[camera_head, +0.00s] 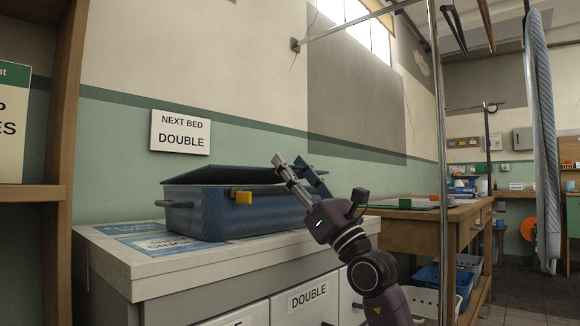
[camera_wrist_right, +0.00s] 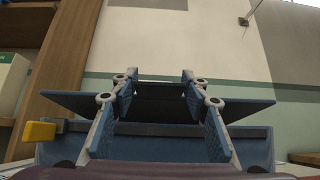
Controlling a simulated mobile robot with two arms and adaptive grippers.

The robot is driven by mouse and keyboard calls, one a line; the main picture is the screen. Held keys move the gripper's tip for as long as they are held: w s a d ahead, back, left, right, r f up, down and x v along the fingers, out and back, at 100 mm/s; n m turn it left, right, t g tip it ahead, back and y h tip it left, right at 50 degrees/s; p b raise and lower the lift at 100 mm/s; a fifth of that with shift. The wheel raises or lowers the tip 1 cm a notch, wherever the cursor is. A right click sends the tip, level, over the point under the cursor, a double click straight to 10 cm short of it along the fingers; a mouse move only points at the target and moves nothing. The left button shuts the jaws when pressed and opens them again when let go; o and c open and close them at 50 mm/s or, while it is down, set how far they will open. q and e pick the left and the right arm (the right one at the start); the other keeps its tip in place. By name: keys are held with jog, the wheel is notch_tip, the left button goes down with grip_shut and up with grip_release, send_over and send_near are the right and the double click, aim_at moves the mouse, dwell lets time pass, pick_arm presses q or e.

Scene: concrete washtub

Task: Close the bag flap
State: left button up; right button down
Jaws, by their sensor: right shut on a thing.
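The blue bag (camera_head: 200,212) sits on the pale countertop, with a yellow tab (camera_head: 243,197) on its front side. Its dark flap (camera_head: 225,175) stands raised a little above the rim, so a gap shows beneath it. My right gripper (camera_head: 291,168) is at the flap's right part and is shut on it. In the right wrist view the flap (camera_wrist_right: 75,103) spans wide between and behind the two fingers (camera_wrist_right: 160,78), with the blue bag body (camera_wrist_right: 160,142) below and the yellow tab (camera_wrist_right: 40,131) at left. My left gripper is not in view.
The countertop (camera_head: 120,258) has printed sheets (camera_head: 140,228) beside the bag. A wooden shelf (camera_head: 65,100) stands at left. A metal pole (camera_head: 440,150) and a wooden workbench (camera_head: 425,225) stand at right. A sign (camera_head: 180,132) hangs on the wall behind.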

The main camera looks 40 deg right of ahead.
notch_tip(320, 180, down, 3)
jog(key=shift+s+d+f+b, duration=0.1)
jog(key=shift+d+f+b, duration=0.1)
jog(key=shift+b, duration=0.45)
jog(key=c, duration=1.1)
grip_release()
jog(key=v, duration=1.2)
jog(key=shift+s, duration=0.1)
jog(key=shift+s, duration=0.1)
